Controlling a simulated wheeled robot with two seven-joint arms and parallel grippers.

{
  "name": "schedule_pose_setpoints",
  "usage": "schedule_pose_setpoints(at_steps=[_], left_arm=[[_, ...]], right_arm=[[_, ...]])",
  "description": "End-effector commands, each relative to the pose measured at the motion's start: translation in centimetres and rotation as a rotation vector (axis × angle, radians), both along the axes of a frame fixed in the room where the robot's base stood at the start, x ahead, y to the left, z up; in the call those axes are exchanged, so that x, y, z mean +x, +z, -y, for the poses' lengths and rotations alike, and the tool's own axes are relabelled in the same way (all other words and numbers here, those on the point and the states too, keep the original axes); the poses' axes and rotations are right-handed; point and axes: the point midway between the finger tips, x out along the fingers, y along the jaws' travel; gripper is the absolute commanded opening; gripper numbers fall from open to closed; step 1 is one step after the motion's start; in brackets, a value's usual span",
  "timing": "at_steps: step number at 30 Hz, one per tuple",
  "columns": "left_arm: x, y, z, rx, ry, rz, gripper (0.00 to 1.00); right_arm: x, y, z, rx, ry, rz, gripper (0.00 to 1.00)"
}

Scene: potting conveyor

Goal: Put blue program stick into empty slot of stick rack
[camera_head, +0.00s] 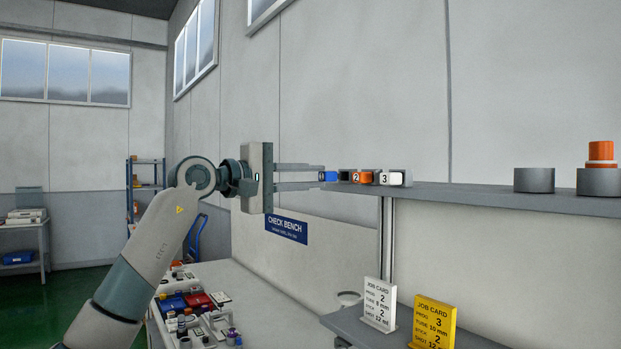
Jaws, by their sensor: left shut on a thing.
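My left gripper (320,177) reaches in from the left at shelf height, its two long fingers level. It is shut on the blue program stick (329,176), a small blue block at the fingertips. Just right of it, the stick rack (345,175) sits at the left end of the grey shelf. An orange stick marked 2 (363,177) and a white stick marked 3 (392,178) sit in the rack. The dark part left of the orange stick looks like an empty slot. I cannot tell whether the blue stick touches the rack. My right gripper is not in view.
The grey shelf (470,195) runs right, with two grey round holders (534,180) on it, one bearing an orange piece (600,150). Below stand a white job card (380,304) and a yellow one (433,322). A bench with several small parts (205,310) is lower left.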

Motion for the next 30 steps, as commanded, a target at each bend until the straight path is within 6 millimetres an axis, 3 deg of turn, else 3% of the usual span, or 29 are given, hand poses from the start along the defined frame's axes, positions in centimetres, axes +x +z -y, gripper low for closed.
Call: schedule_pose_setpoints(at_steps=[30], left_arm=[[1.0,0.0,1.4,-0.001,-0.001,-0.001,0.0]], right_arm=[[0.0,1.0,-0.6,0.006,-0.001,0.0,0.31]])
